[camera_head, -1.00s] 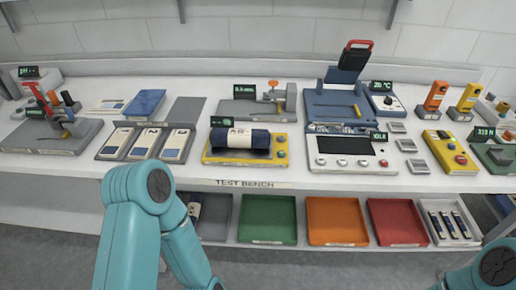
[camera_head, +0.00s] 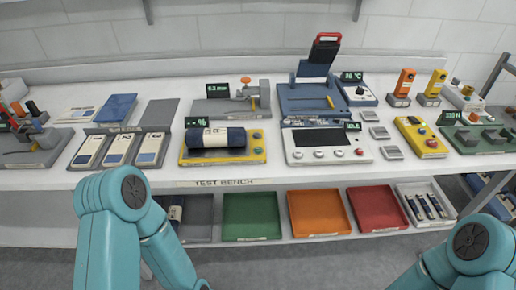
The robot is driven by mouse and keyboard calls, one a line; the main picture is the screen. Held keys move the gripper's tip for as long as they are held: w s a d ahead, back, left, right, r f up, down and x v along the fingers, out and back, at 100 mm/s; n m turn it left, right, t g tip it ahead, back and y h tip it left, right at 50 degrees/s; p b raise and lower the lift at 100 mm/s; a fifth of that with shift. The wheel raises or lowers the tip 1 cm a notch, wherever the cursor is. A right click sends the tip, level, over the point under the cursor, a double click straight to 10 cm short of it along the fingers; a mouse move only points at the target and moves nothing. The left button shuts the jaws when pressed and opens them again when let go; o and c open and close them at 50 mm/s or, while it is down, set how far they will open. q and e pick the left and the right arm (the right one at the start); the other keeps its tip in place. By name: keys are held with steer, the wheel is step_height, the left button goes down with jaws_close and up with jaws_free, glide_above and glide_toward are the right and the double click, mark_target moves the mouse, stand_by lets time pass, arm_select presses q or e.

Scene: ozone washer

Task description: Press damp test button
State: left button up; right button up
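A yellow tester (camera_head: 187,157) sits on the bench near the middle. A dark blue roll (camera_head: 236,138) with a pale label band lies across its top. A small dark display (camera_head: 195,122) showing "%" stands at its back left. Small round buttons sit on its right end: a green one (camera_head: 257,134) and an orange one (camera_head: 258,150). I cannot read any labels beside them. Neither gripper is in view; only teal links of my arms show at the bottom, in front of the bench and apart from the tester.
The white bench (camera_head: 330,180) also bears a white instrument (camera_head: 306,157), a blue press (camera_head: 305,97), a grey gauge (camera_head: 215,108) and a yellow button box (camera_head: 420,136). Below are green (camera_head: 250,214), orange (camera_head: 318,212) and red (camera_head: 377,208) trays. The bench's front edge is clear before the tester.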

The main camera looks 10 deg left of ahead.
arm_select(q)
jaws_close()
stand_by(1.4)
